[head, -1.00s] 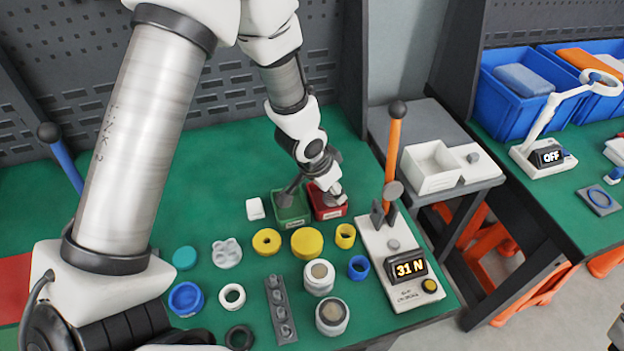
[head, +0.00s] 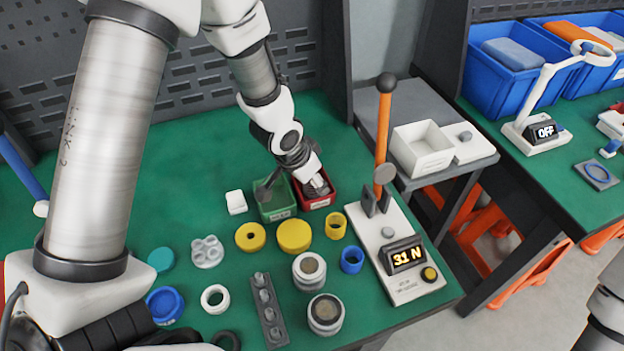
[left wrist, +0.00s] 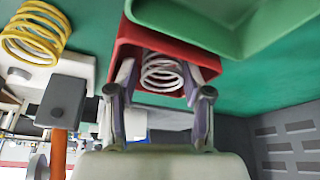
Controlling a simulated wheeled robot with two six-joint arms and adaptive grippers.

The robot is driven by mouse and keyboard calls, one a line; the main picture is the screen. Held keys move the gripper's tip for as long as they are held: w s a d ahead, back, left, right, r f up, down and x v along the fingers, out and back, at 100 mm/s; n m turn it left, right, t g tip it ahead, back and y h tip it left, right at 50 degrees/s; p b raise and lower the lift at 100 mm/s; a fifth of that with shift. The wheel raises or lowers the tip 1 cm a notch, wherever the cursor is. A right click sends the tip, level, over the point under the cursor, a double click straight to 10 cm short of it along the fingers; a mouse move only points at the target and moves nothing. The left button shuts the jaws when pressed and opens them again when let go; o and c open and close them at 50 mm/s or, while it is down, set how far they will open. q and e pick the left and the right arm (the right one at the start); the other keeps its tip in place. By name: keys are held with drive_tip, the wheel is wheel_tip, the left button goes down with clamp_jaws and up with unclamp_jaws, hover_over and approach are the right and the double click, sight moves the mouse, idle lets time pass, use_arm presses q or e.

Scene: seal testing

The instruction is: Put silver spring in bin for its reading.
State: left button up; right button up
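The silver spring (left wrist: 162,72) shows in the left wrist view inside the red bin (left wrist: 195,58), between the fingers of my left gripper (left wrist: 161,88). A gap shows between the spring and each finger, so the gripper looks open around it. In the head view my left gripper (head: 318,186) reaches down into the red bin (head: 326,201); the spring is hard to make out there. The green bin (head: 277,212) stands directly left of the red one. The tester (head: 398,262) reads 31 N on its display (head: 405,255). My right gripper is out of view.
A yellow spring (head: 336,226) and a blue ring-like part (head: 352,260) stand near the tester. Yellow, white and blue round parts, two grey-topped cylinders and a grey peg strip (head: 268,311) fill the front. The tester's orange lever (head: 384,135) rises right of the bins.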

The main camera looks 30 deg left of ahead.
use_arm(q)
drive_tip(key=shift+s+a+r, duration=0.1)
drive_tip(key=shift+r, duration=0.4)
drive_tip(key=v, duration=1.1)
drive_tip(key=shift+p, duration=0.4)
drive_tip(key=shift+s+r, duration=0.15)
